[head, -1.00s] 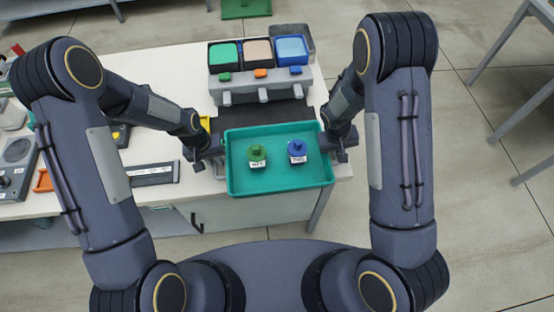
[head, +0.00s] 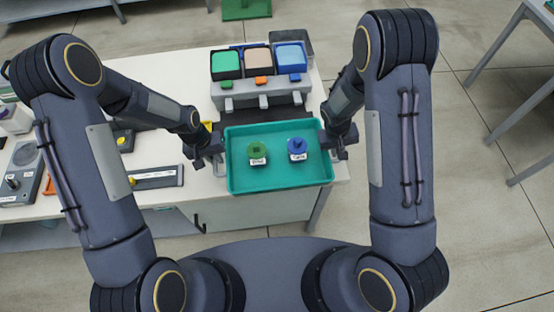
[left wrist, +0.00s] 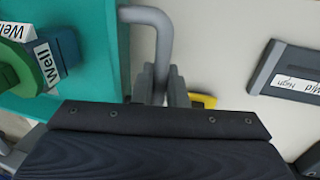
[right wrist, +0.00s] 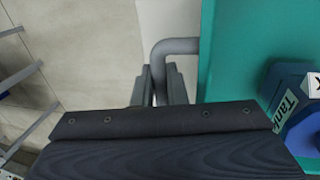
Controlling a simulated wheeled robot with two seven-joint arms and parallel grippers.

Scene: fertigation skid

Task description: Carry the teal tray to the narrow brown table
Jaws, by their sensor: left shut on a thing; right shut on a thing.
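The teal tray (head: 278,183) is held level between my two grippers, over the front edge of the white bench. A green-topped piece (head: 257,153) and a blue-topped piece (head: 297,149) stand upright in it, each with a white label. My left gripper (head: 211,152) is shut on the tray's left handle, a grey bar that shows in the left wrist view (left wrist: 160,40). My right gripper (head: 336,142) is shut on the tray's right handle, which shows in the right wrist view (right wrist: 165,60). I cannot make out a narrow brown table.
The white bench (head: 190,195) carries a grey rack with green, beige and blue bins (head: 259,62) behind the tray. A dark-faced gauge strip (head: 156,177) lies left of it. A grey table (head: 508,80) stands at the far right, with open floor (head: 470,220) between.

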